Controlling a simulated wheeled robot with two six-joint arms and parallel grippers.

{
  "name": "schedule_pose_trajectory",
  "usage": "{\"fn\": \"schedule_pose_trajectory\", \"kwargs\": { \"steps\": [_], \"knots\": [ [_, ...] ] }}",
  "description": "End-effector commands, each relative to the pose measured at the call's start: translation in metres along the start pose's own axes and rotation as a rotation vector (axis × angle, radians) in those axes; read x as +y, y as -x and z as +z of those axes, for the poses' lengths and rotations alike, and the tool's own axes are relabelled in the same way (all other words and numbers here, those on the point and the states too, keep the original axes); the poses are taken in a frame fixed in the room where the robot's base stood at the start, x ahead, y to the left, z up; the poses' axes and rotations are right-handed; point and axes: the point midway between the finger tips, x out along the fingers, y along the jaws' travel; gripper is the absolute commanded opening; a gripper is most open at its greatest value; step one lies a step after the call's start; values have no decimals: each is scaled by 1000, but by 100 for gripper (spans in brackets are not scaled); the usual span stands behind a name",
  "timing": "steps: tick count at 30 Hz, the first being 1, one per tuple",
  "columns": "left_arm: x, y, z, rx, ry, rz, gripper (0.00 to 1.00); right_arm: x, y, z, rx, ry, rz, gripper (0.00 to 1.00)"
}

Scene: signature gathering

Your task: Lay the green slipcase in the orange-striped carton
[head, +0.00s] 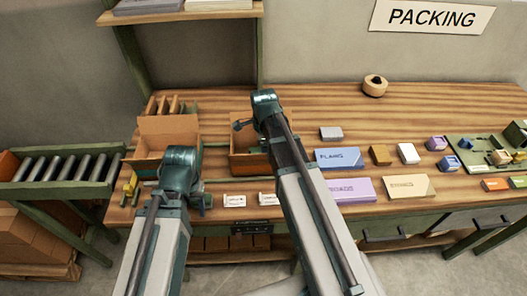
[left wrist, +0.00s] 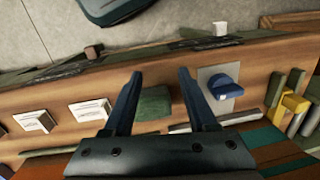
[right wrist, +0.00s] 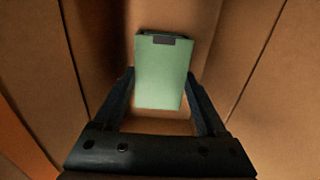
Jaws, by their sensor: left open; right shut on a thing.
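The green slipcase (right wrist: 160,75) is a pale green box with a dark patch at its top end. In the right wrist view it is between the fingers of my right gripper (right wrist: 160,80), which is shut on it, inside brown carton walls (right wrist: 240,50). In the head view my right arm reaches over the carton (head: 238,160) at centre left; the slipcase is hidden there. My left gripper (left wrist: 160,74) is open above the table front.
A dark green block (left wrist: 155,103) lies below my left fingers, beside a blue object (left wrist: 225,88). Another carton (head: 165,128) stands at left. White cards (head: 234,200) lie near the front edge. Purple and blue boxes (head: 350,190) stand right of my right arm.

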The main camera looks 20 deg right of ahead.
Motion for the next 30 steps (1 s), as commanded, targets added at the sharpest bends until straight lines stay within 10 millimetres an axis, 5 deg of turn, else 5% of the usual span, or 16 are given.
{"fn": "schedule_pose_trajectory", "kwargs": {
  "steps": [7, 8, 11, 20, 30],
  "knots": [
    [1, -6, 0, 0, 0, 0, 57, 0, -6, 0, 0, 0, 0, 21],
    [0, -5, 0, 0, 0, 0, 57, 0, -5, 0, 0, 0, 0, 79],
    [0, -4, 0, 0, 0, 0, 57, 0, -4, 0, 0, 0, 0, 97],
    [0, -3, 0, 0, 0, 0, 57, 0, -3, 0, 0, 0, 0, 100],
    [-2, 26, 2, 0, 0, 0, 57, 0, 26, 0, 0, 0, 0, 100]
  ]
}}
